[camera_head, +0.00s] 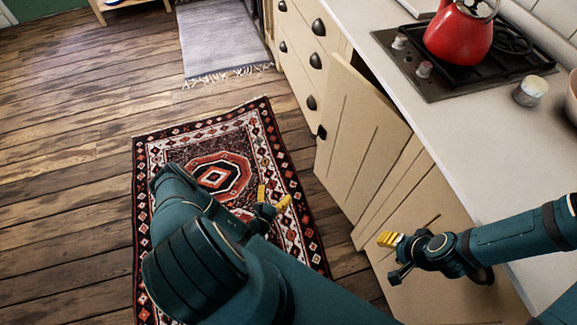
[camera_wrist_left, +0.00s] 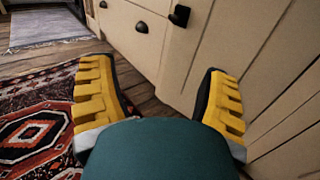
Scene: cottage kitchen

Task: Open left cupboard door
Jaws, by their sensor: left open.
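The left cupboard door (camera_head: 358,135) is cream, planked and partly open. A dark gap shows behind its top edge, and its free edge stands out from the cabinet. Its black knob (camera_head: 321,132) is on that free edge and also shows at the top of the left wrist view (camera_wrist_left: 179,15). My left gripper (camera_head: 274,199) is open and empty over the rug, apart from the door and knob. Its yellow fingers (camera_wrist_left: 157,72) are spread in the left wrist view. My right gripper (camera_head: 388,239) is in front of the lower cabinet; its opening is unclear.
Drawers with black cup handles (camera_head: 316,61) are beyond the door. The counter (camera_head: 440,135) above holds a stove with a red kettle (camera_head: 459,33). A patterned rug (camera_head: 160,165) and a grey mat (camera_head: 215,40) lie on the wooden floor, which is clear at left.

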